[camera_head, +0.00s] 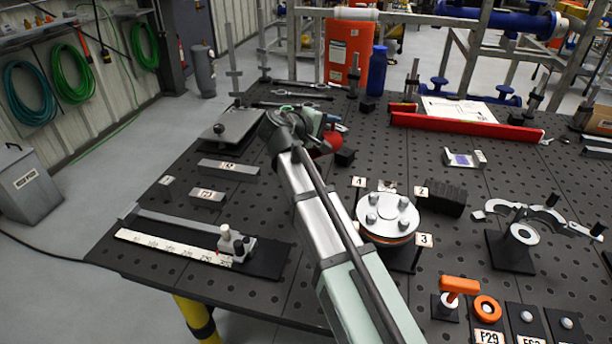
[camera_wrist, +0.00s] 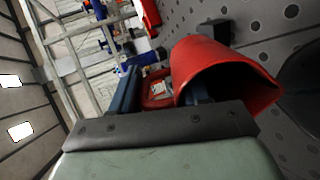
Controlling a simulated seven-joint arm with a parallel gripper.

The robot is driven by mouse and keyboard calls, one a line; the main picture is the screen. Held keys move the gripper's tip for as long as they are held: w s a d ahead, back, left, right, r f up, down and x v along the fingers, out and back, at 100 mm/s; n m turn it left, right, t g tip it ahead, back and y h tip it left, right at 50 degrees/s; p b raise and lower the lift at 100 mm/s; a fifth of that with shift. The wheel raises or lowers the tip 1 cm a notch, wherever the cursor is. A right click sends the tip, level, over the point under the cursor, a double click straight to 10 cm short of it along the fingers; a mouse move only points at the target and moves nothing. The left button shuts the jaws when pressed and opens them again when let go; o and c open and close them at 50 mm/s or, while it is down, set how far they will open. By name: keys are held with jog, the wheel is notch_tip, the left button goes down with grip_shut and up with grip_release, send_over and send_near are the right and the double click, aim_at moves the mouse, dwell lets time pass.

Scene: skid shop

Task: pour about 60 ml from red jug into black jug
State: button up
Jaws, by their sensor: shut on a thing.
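The red jug (camera_wrist: 220,75) fills the middle right of the wrist view, with its wide end towards the right. My gripper (camera_wrist: 162,85) is shut on the red jug, with a red handle-like part between the fingers. In the head view the red jug (camera_head: 325,143) is small and partly hidden behind my gripper (camera_head: 308,133). A small black block-like vessel (camera_head: 345,157), likely the black jug, stands on the table just beside the red jug. It also shows in the wrist view (camera_wrist: 215,30), beyond the red jug. The liquid is not visible, and the exact tilt is unclear.
The perforated black table (camera_head: 300,240) carries several fixtures. A round flange (camera_head: 386,217) stands right of my arm, with a black block (camera_head: 445,197) beyond it. Grey bars (camera_head: 228,169) are at left.

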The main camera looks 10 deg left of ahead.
jog(key=shift+s+r, duration=0.15)
jog(key=shift+s+a+r+t+p, duration=0.2)
jog(key=shift+s+a+t+p, duration=0.1)
jog(key=shift+s+t, duration=0.3)
dwell(0.3)
jog(key=shift+w+h, duration=0.15)
jog(key=shift+h, duration=0.15)
